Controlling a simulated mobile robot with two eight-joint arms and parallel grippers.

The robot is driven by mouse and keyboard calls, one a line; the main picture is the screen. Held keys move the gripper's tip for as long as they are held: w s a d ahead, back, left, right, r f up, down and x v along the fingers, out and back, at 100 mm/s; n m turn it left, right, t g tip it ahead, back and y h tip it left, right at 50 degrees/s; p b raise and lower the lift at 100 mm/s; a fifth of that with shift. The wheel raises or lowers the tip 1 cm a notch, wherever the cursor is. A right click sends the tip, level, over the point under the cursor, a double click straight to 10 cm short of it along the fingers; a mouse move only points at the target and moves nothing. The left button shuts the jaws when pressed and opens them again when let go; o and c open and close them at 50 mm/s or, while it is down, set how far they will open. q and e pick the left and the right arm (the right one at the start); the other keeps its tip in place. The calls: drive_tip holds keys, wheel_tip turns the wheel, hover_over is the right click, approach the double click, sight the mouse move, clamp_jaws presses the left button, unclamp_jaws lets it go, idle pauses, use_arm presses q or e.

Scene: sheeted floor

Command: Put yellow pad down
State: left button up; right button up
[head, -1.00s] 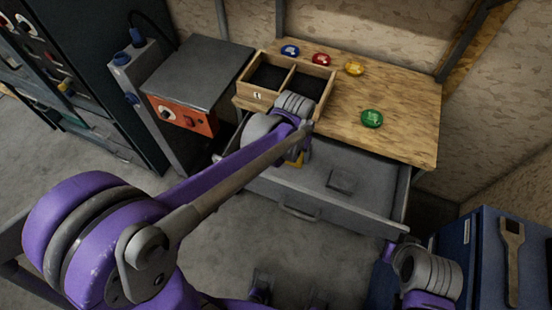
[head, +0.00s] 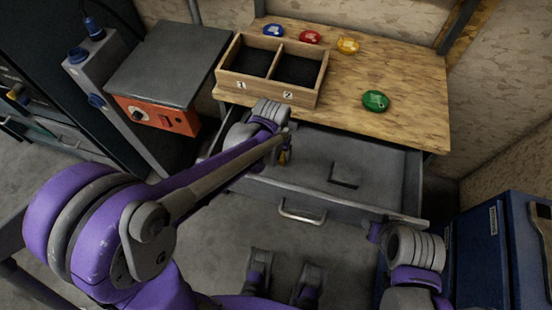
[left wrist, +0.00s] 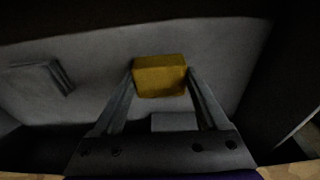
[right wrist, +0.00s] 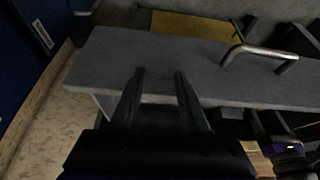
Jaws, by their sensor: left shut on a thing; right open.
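The yellow pad (left wrist: 160,75) is a small block between the fingertips of my left gripper (left wrist: 161,82) in the left wrist view. My left gripper is shut on it, over the grey inside of the open drawer (head: 300,172). In the head view only a bit of yellow (head: 283,157) shows beside my left wrist; the arm hides the rest. I cannot tell whether the pad touches the drawer floor. My right gripper (right wrist: 159,74) is open and empty, near the drawer's outer front in the right wrist view.
A grey block (head: 345,175) lies in the drawer. A blue cabinet (head: 490,250) stands at right.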

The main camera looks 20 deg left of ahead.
sight(276, 159)
use_arm(q)
wheel_tip(276, 159, down, 4)
drive_tip(key=shift+s+r+b, duration=0.15)
drive_tip(key=shift+r+b, duration=0.1)
drive_tip(key=shift+b, duration=0.9)
drive_tip(key=shift+f, duration=0.25)
drive_tip(key=shift+r, duration=0.1)
drive_tip(key=o, duration=1.2)
